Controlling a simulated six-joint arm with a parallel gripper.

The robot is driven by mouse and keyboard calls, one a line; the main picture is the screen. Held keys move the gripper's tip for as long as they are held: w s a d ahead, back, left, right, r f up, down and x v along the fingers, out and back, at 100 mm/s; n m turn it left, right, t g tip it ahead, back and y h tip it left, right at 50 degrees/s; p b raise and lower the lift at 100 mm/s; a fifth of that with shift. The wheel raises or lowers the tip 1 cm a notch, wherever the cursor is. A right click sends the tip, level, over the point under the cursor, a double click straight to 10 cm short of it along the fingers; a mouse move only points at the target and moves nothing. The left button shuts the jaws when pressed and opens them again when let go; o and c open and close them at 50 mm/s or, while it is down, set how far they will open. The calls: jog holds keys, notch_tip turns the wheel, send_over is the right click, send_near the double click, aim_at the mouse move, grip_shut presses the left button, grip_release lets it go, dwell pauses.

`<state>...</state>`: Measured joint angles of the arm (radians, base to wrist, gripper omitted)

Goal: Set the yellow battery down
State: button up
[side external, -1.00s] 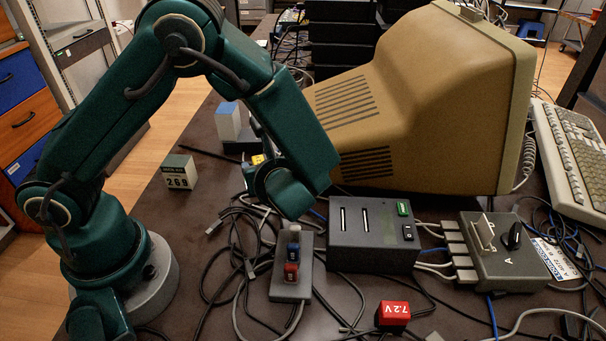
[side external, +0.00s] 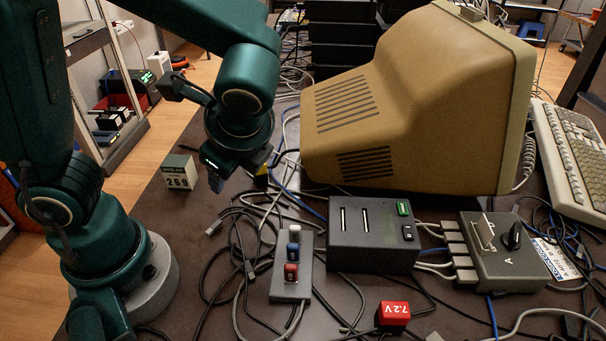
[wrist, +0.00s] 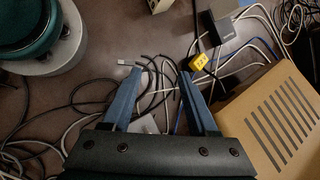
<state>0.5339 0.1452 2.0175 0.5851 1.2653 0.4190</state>
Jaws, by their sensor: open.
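The yellow battery (wrist: 199,62), with dark marks on its face, lies low among cables in the wrist view, just beyond the right fingertip. It is outside the gap between the jaws. A yellow patch of it (side external: 262,181) shows in the side view beside my gripper, mostly hidden by the fingers. Whether it touches a finger or rests on a cable I cannot tell. My gripper (wrist: 160,74) is open, with both blue fingers spread and nothing held between them. In the side view my gripper (side external: 238,180) points down low over the dark table, left of the beige monitor.
A beige monitor (side external: 390,110) stands close on the right. A calendar block (side external: 178,172) is on the left. Loose cables (side external: 232,240) cover the table, with a switch strip (side external: 291,285), a dark charger box (side external: 372,240) and a red 7.2V battery (side external: 393,314) in front.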

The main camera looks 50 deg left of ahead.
jog(key=shift+s+d+r+n+t+h, duration=0.35)
jog(key=shift+s+r+n+t+h, duration=0.55)
jog(key=shift+n, duration=1.45)
jog(key=shift+s+d+r+n+t+h, duration=0.25)
jog(key=shift+r+n+t+h, duration=0.35)
jog(key=shift+n+h, duration=1.2)
jog(key=shift+s+d+r+n+t+h, duration=0.4)
jog(key=shift+s+r+n+t+h, duration=0.25)
jog(key=shift+n, duration=2.2)
jog(key=shift+w+r, duration=0.1)
jog(key=shift+w, duration=0.05)
